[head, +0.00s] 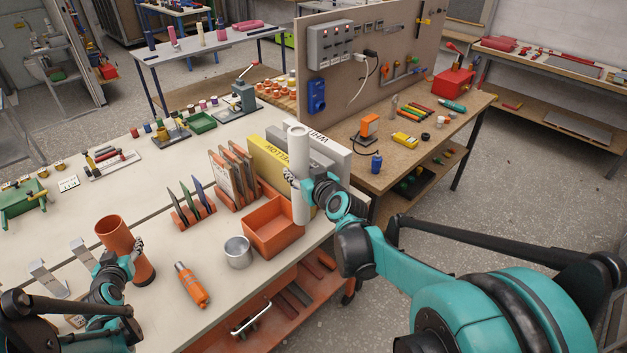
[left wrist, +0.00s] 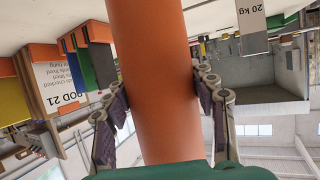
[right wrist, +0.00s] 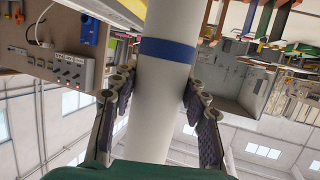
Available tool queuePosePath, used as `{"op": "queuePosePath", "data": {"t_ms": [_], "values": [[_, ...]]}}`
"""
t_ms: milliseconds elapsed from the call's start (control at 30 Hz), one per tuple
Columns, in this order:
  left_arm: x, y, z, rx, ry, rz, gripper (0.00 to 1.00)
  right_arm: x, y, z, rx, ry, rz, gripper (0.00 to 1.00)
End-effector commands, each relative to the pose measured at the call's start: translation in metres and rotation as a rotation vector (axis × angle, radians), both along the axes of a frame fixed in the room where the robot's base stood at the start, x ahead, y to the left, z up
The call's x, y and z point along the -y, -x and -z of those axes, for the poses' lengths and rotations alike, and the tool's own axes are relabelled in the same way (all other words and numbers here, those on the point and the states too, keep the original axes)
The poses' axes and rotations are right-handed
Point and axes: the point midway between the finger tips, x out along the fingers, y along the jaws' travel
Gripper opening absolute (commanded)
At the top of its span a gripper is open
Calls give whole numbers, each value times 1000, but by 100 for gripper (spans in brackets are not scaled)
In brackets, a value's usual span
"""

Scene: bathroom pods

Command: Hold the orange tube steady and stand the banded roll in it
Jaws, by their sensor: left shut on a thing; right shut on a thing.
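The orange tube (head: 121,240) stands at the left front of the white bench, leaning slightly in the head view, its open top showing. My left gripper (head: 127,262) is shut around its side; the left wrist view shows the tube (left wrist: 150,70) between both fingers (left wrist: 160,90). The banded roll (head: 299,190) is a long white cylinder, held upright by my right gripper (head: 296,183) near the bench's right edge, well apart from the tube. Its blue band shows in the right wrist view (right wrist: 168,50), just above my fingers (right wrist: 157,95). Whether its lower end touches anything is unclear.
An orange bin (head: 270,238) stands just behind the roll's lower part. Racks of panels (head: 192,207) and yellow and white boxes (head: 268,165) stand behind.

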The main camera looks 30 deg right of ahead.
Motion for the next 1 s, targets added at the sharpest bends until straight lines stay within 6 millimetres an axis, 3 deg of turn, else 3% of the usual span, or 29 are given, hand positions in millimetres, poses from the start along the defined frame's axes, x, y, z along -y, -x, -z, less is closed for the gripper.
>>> {"op": "queuePosePath", "data": {"t_ms": [267, 400, 600, 800, 1000], "values": [[0, 0, 0, 0, 0, 0, 29, -73, -59, -29, 0, 0, -154, 11], [0, 0, 0, 0, 0, 0, 29, -134, -92, -52, 1, 0, -263, 11], [0, 0, 0, 0, 0, 0, 29, -228, -122, -87, 2, -1, -418, 11], [0, 0, 0, 0, 0, 0, 29, -326, -133, -122, 4, 0, -567, 11], [0, 0, 0, 0, 0, 0, 29, -420, -124, -156, 4, -1, -706, 11]]}}
